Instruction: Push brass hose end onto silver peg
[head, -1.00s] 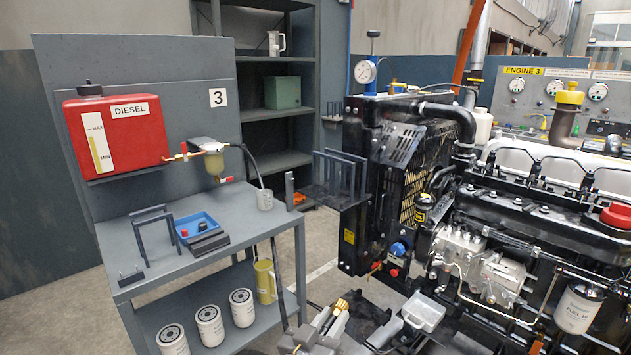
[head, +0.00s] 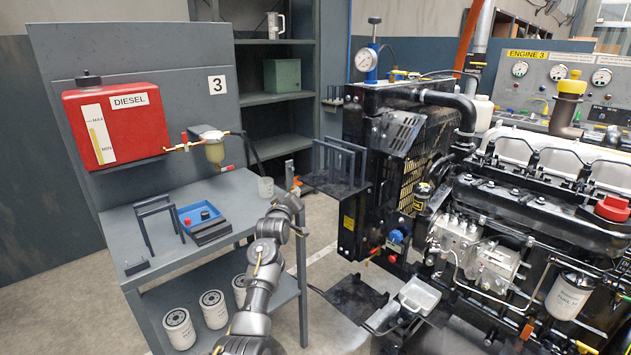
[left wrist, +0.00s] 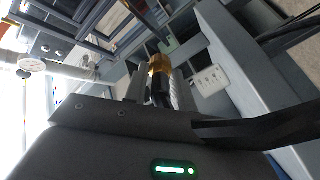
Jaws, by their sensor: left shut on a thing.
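My left gripper (head: 292,188) is at the right end of the bench, at the tip of my arm, which rises from the bottom of the head view. In the left wrist view my left gripper (left wrist: 156,88) is shut around a dark hose, with the brass hose end (left wrist: 158,65) sticking out beyond the fingers. In the head view a small orange-brass spot shows at the gripper, too small to make out well. A grey upright post (head: 289,172) stands close by it. I cannot tell whether this is the silver peg, or whether the brass end touches it. My right gripper is not in view.
The grey bench (head: 120,215) carries a blue tray (head: 183,219) and a dark frame. The red diesel tank (head: 135,135) and filter bowl (head: 215,152) are behind. A black rack (head: 345,190) and the engine (head: 500,215) stand right of the gripper. White filters (head: 178,328) sit on the lower shelf.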

